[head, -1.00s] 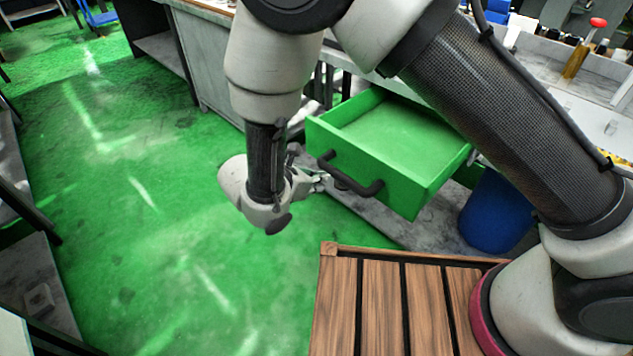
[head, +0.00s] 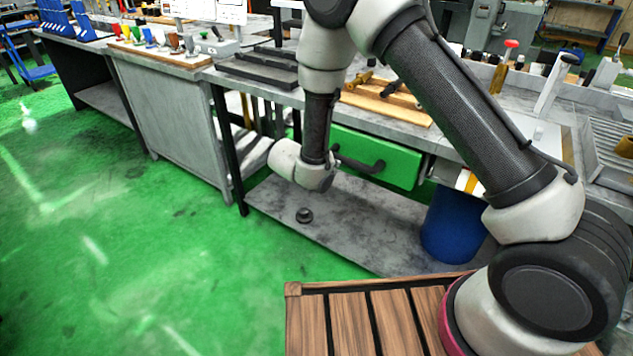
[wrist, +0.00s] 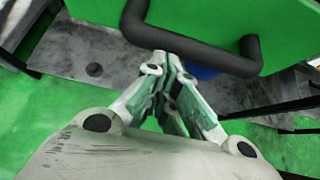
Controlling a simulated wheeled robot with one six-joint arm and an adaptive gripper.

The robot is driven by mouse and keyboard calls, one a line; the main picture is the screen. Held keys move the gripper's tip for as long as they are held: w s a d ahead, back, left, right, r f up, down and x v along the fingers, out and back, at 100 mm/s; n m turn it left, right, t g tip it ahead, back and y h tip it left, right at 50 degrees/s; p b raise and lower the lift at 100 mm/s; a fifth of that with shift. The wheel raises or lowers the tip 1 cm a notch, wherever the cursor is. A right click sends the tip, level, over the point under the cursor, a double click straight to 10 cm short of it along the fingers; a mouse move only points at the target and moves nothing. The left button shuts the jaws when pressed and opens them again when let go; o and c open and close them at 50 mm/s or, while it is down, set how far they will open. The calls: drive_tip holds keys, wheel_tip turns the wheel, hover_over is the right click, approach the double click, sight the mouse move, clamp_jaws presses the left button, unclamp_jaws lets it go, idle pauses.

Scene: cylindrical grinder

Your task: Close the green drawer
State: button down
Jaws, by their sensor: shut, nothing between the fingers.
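The green drawer (head: 402,166) sits under the bench top in the head view, with only its front face showing and no interior visible. The face looks about flush with the bench edge; I cannot tell whether a small gap is left. Its dark bar handle (head: 364,164) sticks out from the front. In the wrist view, the green front (wrist: 222,18) and the handle (wrist: 190,43) fill the top. My gripper (wrist: 170,62) is shut and empty, its fingertips just below the handle; contact is unclear. In the head view the fingers are mostly hidden behind my wrist.
The grey bench top (head: 262,93) holds dark blocks and a wooden board with tools (head: 385,98). A low grey shelf (head: 350,222) lies beneath, with a small dark round object (head: 304,215). Green floor is clear at left.

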sight(338, 159)
drive_tip(key=w+d, duration=0.2)
drive_tip(key=w, duration=0.1)
drive_tip(key=shift+d, duration=0.1)
drive_tip(key=shift+r, duration=0.1)
drive_tip(key=shift+w, duration=0.1)
